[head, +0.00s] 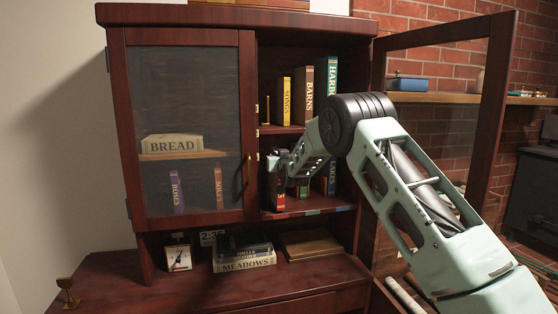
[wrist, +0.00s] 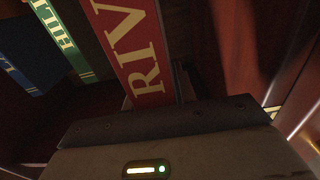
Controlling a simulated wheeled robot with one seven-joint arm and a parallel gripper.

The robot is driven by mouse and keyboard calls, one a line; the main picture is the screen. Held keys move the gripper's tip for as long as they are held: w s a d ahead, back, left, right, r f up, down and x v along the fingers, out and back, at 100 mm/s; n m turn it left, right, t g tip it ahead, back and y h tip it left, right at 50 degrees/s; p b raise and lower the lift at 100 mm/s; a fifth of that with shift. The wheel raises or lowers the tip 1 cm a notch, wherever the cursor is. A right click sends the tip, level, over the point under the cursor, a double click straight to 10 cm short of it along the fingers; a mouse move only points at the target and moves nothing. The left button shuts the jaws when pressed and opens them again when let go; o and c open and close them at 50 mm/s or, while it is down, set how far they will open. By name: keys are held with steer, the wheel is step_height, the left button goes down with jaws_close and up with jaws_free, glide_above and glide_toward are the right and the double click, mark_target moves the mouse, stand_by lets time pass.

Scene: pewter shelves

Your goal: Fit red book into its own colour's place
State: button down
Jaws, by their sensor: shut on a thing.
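The red book (head: 280,199), lettered "RIV..." in the wrist view (wrist: 130,45), is upright at the left of the open lower compartment in the head view. My gripper (head: 279,165) is at its upper part and shut on it. The gripper body hides part of the book. The lower shelf's front edge (head: 345,208) carries coloured marks, one of them green (head: 312,212). Whether the book's base touches the shelf, I cannot tell.
A green book (wrist: 62,40) and a blue book (wrist: 18,62) stand beside the red one. Above are yellow (head: 284,101), brown (head: 303,96) and teal books. The left glass door (head: 188,130) is shut; the right door (head: 500,85) stands open beside my arm.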

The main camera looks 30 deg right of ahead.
steer(key=x, duration=0.6)
steer(key=shift+f, duration=0.3)
stand_by(0.4)
steer(key=c, duration=1)
jaws_free()
steer(key=shift+c, duration=0.2)
steer(key=b+v, duration=0.4)
steer(key=v, duration=1.3)
steer(key=shift+s, duration=0.25)
